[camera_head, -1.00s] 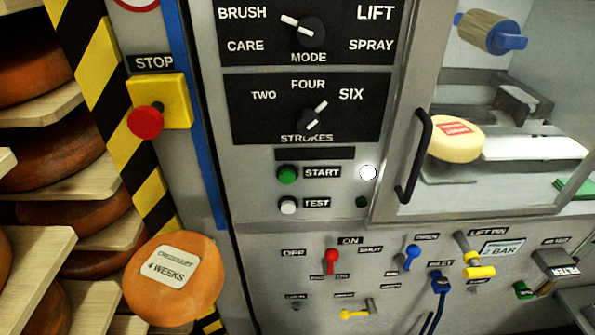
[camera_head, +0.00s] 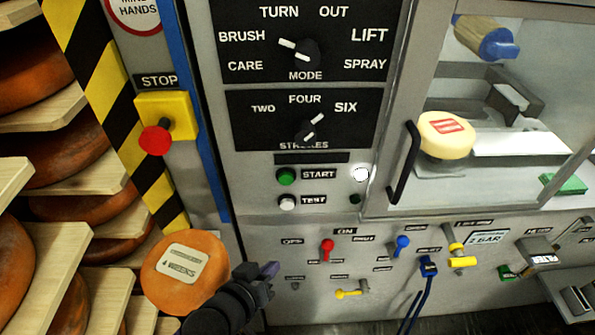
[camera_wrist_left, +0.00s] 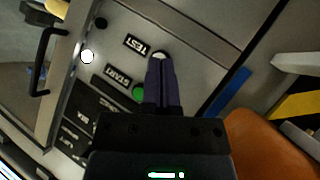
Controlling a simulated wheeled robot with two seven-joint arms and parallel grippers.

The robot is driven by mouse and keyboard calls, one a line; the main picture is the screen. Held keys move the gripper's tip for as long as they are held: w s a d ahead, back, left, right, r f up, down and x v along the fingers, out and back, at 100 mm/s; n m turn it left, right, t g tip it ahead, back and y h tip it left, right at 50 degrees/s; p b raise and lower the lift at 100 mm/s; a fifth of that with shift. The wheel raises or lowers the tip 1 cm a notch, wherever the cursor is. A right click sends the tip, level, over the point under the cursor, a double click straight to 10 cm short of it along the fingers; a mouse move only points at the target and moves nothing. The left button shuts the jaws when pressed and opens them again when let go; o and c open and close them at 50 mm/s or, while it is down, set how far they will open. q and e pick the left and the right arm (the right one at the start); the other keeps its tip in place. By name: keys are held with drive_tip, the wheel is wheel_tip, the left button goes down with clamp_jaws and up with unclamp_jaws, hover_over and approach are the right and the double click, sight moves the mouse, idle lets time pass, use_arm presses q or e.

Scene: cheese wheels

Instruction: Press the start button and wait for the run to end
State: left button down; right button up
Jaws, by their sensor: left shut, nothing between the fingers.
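The green START button (camera_head: 286,176) is on the grey machine front, above the pale TEST button (camera_head: 288,202). A round white lamp (camera_head: 361,174) glows to the right of START. My left gripper (camera_head: 268,270) is shut and empty, below the buttons and in front of the panel in the head view. In the left wrist view, its fingertips (camera_wrist_left: 160,65) appear just below the TEST button (camera_wrist_left: 160,54) and beside the green START button (camera_wrist_left: 138,93). I cannot tell whether they touch the panel. My right gripper is not in view.
A red STOP button (camera_head: 155,140) on a yellow box is at left. An orange cheese wheel (camera_head: 184,272) is close to my left gripper. Shelves of cheese (camera_head: 75,150) line the left. A handled clear door (camera_head: 403,165) covers a pale cheese (camera_head: 445,135). Small levers (camera_head: 327,248) are below the buttons.

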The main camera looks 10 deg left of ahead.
sight(286, 178)
use_arm(q)
wheel_tip(286, 178, up, 9)
drive_tip(key=w+d+n+t+h, duration=0.1)
drive_tip(key=w+d+t+h, duration=0.1)
drive_tip(key=t+h, duration=0.2)
drive_tip(key=shift+w+f+h+p, duration=0.15)
drive_tip(key=shift+w+h+p, duration=0.15)
drive_tip(key=shift+h, duration=0.7)
drive_tip(key=w+a+b, duration=0.2)
drive_tip(key=w+b, duration=0.2)
drive_tip(key=w, duration=0.4)
drive_tip(key=shift+w+a, duration=0.15)
drive_tip(key=shift+w, duration=0.05)
drive_tip(key=shift+w, duration=0.1)
idle(0.7)
